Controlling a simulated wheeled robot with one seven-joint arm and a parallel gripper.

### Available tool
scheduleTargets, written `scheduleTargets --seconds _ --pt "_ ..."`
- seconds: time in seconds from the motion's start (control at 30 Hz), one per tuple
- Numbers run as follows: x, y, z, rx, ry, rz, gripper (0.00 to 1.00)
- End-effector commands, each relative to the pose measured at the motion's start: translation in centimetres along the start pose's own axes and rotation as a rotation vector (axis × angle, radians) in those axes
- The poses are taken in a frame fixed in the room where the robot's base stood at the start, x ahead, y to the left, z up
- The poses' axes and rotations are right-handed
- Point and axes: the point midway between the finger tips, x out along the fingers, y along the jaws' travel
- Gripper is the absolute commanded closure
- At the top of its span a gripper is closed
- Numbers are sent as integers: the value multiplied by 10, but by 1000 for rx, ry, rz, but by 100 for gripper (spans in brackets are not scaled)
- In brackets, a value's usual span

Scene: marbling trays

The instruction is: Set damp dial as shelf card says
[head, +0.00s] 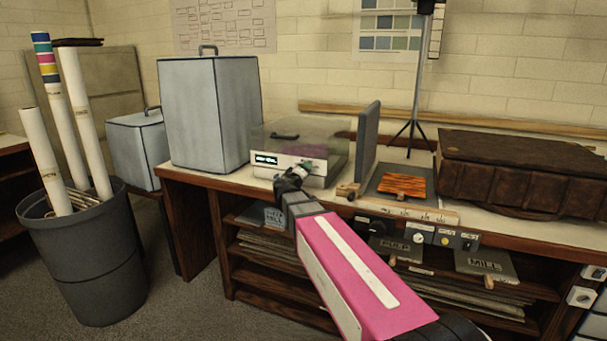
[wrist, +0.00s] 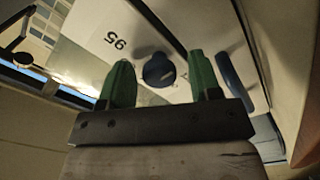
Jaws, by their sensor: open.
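In the wrist view a dark blue round dial (wrist: 158,71) sits on a pale panel marked 95, which appears upside down. My gripper (wrist: 161,64) is open, with its green fingers on either side of the dial as seen. I cannot tell whether they touch it. In the head view my gripper (head: 297,170) is at the front of a white box (head: 318,178) with a clear lid and a small lit display (head: 266,160). It hides the dial there. Cards on the shelves below include one at left (head: 275,217) and one at right (head: 487,263); small writing is unreadable.
A grey upright board (head: 366,141) and a tray with an orange sheet (head: 403,185) stand right of the box. A brown case (head: 520,172) is farther right. A grey cabinet (head: 210,115) stands left. A knob panel (head: 418,238) lines the bench front.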

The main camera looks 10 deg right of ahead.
Motion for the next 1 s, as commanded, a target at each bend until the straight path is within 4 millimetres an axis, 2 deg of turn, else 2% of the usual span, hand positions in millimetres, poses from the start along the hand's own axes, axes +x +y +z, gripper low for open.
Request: scheduleTargets --seconds 0.17,0.5,0.7,1.0 --pt "-8 0 0 -1 1 0 42" --pt "-69 1 1 0 2 -1 42" --pt "-97 0 1 1 1 -1 42" --pt "-109 0 0 1 0 0 42"
